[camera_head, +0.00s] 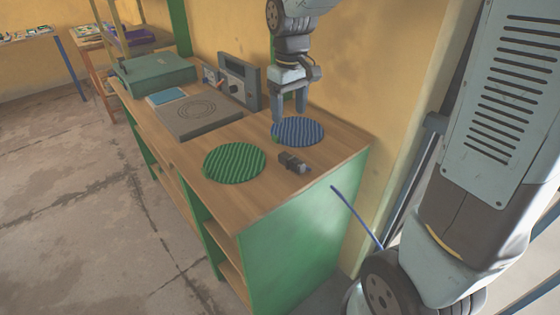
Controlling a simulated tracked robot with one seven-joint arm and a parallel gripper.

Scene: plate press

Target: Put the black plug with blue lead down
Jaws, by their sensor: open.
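The black plug (294,162) lies on the wooden bench top, just right of the green ribbed disc and in front of the blue ribbed disc. A blue lead (357,216) shows beside the bench's green end panel, running down to the right. I cannot see where it joins the plug. My gripper (289,116) points down with its fingers apart and empty. It is over the far part of the blue ribbed disc (305,132), behind the plug and apart from it. I cannot tell whether the fingertips touch the disc.
A green ribbed disc (235,163) lies left of the plug. Behind it are a grey flat device (192,122), a control box (240,82) against the wall and a green case (152,75). The bench top (262,192) is bare towards its front right edge.

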